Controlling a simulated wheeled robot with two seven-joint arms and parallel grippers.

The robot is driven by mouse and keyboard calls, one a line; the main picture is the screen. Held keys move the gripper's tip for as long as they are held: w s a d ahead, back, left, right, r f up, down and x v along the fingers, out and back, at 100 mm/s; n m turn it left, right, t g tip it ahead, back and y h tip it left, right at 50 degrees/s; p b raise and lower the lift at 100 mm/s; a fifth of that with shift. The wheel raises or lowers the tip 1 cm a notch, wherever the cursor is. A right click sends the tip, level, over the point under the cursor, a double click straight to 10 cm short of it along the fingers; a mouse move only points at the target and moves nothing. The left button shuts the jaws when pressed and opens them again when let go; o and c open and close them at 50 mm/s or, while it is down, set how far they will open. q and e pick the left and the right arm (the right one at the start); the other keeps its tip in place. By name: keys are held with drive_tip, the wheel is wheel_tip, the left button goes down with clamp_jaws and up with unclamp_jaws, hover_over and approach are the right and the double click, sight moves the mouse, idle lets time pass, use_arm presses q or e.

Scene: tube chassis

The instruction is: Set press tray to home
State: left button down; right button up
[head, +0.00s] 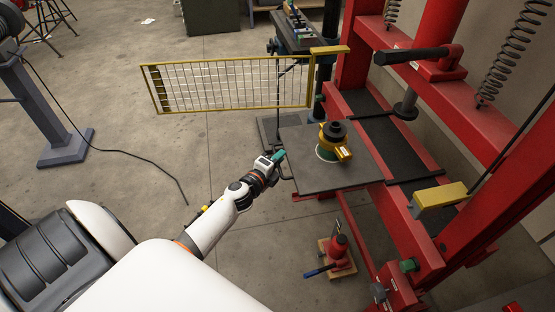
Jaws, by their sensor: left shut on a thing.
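The press tray is a flat dark grey plate (345,178) that sticks out to the left from the red press frame (360,48). My left gripper (279,158) is at the tray's left edge, shut on what looks like the dark handle bar (287,174) there. The fingers are small and partly hide the handle. My right gripper is not in view.
A yellow mesh guard (230,85) stands open behind the tray. A black press ram (405,104) hangs to the right of the tray. A red bottle jack (338,248) stands on the floor below. A grey post stand (60,140) is at left.

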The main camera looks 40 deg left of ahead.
use_arm(q)
drive_tip(key=shift+s+d+f, duration=0.1)
drive_tip(key=shift+f, duration=0.25)
drive_tip(key=w+d+b, duration=0.2)
drive_tip(key=w+d, duration=0.3)
drive_tip(key=w+d+b, duration=0.2)
drive_tip(key=w+d, duration=0.2)
drive_tip(key=w, duration=0.2)
drive_tip(key=w+d+b, duration=0.3)
drive_tip(key=w+d, duration=0.2)
drive_tip(key=shift+w+d+f, duration=0.15)
drive_tip(key=shift+d+f, duration=0.05)
drive_tip(key=shift+d, duration=0.15)
drive_tip(key=shift+r, duration=0.1)
drive_tip(key=c, duration=1.6)
unclamp_jaws()
drive_tip(key=shift+d, duration=0.1)
drive_tip(key=shift+o, duration=0.5)
drive_tip(key=shift+w, duration=0.2)
drive_tip(key=shift+r, duration=0.15)
